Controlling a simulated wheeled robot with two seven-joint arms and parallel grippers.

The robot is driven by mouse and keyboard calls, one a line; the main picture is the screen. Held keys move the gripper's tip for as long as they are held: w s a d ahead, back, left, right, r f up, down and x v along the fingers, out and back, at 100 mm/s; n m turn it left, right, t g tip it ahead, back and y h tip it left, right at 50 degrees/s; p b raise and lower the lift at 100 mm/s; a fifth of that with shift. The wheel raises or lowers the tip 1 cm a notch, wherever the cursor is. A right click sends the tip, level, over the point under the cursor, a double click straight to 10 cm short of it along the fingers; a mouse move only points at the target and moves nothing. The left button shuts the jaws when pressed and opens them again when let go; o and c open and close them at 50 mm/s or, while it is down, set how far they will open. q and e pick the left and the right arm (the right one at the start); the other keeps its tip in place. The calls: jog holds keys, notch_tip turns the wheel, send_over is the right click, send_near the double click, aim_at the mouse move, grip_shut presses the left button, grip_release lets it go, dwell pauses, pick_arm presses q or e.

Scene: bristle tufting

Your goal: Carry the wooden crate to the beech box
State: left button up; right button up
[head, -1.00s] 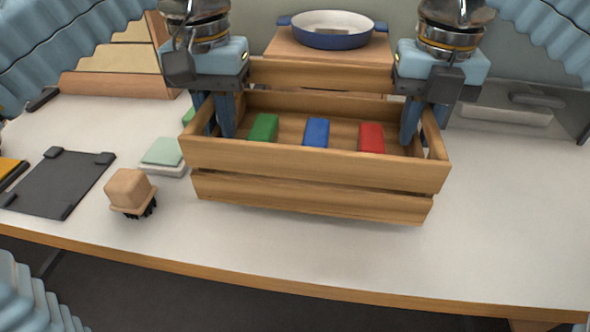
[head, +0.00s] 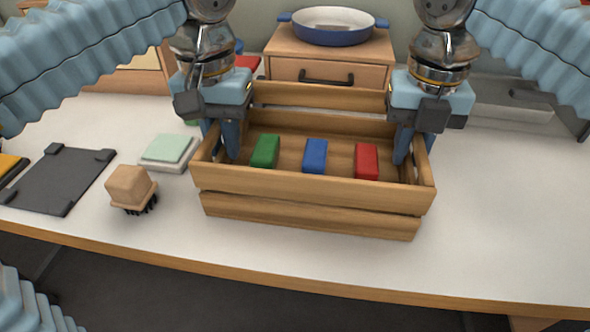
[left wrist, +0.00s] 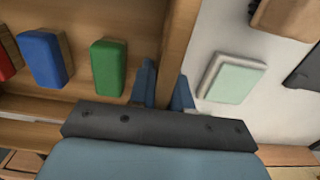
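The slatted wooden crate (head: 305,193) is in the middle of the head view and looks level. It holds a green block (head: 266,151), a blue block (head: 316,157) and a red block (head: 367,161). My left gripper (head: 222,145) is shut on the crate's left end wall; the left wrist view shows one finger on each side of that wall (left wrist: 176,45). My right gripper (head: 408,148) is at the right end wall and appears shut on it. A light wooden box (head: 290,70) with a dark handle, perhaps the beech box, stands behind the crate. I cannot tell whether the crate touches the table.
A blue pan (head: 333,26) sits on the wooden box. Left of the crate are a pale green pad on a white block (head: 170,150), a wooden brush (head: 131,188) and a dark plate (head: 60,180). The table (head: 500,220) is clear at right.

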pick_arm(q)
jog(key=o, duration=0.4)
pick_arm(e)
jog(key=o, duration=0.4)
pick_arm(q)
notch_tip(320, 180, up, 7)
jog(key=shift+r, duration=0.15)
pick_arm(e)
jog(key=shift+r, duration=0.15)
pick_arm(q)
jog(key=shift+r, duration=0.15)
pick_arm(e)
notch_tip(320, 180, up, 7)
jog(key=shift+r, duration=0.15)
